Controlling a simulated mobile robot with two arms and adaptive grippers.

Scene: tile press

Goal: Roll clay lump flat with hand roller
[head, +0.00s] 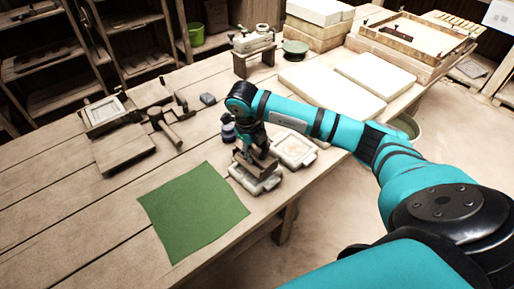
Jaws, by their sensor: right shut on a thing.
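My right gripper (251,154) points down near the table's front edge, shut on a brown wooden block-like piece (243,162). This piece is right above a pale tile mold (268,184); I cannot tell whether they touch. No clay lump can be made out for sure. A small grey lump (207,99) lies farther back on the table. A wooden tool with a handle and a cross head (166,127) lies at the left; I cannot tell whether it is the hand roller. The left gripper is out of view.
A flat green mat (193,212) lies bare on the wooden table (60,205). A second pale mold (294,150) with an orange-tinted middle is right of the gripper. Pale slabs (330,90) lie at the back right.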

